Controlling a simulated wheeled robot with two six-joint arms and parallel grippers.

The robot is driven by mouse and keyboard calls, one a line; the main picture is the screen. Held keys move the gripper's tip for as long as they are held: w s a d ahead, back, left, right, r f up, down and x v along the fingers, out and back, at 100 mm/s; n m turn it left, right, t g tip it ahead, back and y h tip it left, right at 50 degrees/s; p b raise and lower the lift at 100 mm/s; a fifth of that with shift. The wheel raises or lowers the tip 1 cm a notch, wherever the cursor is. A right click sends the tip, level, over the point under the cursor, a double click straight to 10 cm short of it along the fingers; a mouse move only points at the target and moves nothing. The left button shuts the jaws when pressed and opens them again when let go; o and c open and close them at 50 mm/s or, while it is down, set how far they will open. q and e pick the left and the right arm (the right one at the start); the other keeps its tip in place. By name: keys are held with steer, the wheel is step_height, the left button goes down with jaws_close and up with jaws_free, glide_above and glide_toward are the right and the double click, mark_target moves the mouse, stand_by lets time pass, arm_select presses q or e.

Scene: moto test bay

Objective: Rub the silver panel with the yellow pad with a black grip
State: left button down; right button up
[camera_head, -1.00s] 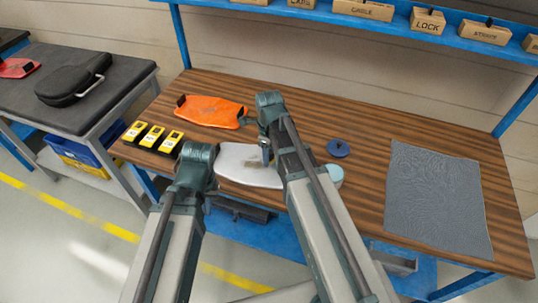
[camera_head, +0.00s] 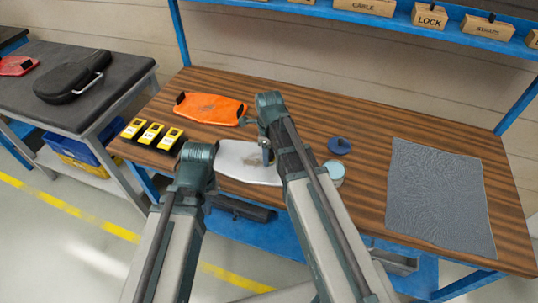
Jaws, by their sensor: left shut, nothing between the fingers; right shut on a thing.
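The silver panel (camera_head: 236,167) lies at the front edge of the wooden table, partly covered by both my arms. A small tan smudge shows on it beside my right gripper. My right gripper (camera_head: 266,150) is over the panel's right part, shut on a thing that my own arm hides. I see no yellow pad with a black grip lying free on the table; whether the held thing touches the panel I cannot tell. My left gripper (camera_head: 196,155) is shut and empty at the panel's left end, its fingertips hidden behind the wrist.
An orange panel (camera_head: 211,109) lies behind. Several yellow-and-black boxes (camera_head: 152,133) stand at left. A blue disc with a knob (camera_head: 339,146) and a pale blue round tin (camera_head: 333,172) are right of my arm. A grey mat (camera_head: 440,195) lies at far right. Blue shelf (camera_head: 400,22) runs above.

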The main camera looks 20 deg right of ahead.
mark_target(247, 158)
steer(key=shift+f, duration=0.3)
steer(key=shift+a, duration=0.1)
steer(key=shift+w+a+r, duration=0.1)
steer(key=shift+w+a, duration=0.35)
steer(key=shift+a, duration=0.25)
steer(key=shift+w+a+r, duration=0.1)
steer(key=shift+w+a, duration=0.35)
steer(key=shift+a, duration=0.4)
steer(key=shift+w, duration=0.1)
steer(key=shift+w+a+f, duration=0.1)
steer(key=shift+w+a, duration=0.35)
steer(key=shift+a, duration=0.4)
steer(key=shift+w+a+f, duration=0.1)
steer(key=shift+w+a, duration=0.35)
steer(key=shift+a, duration=0.35)
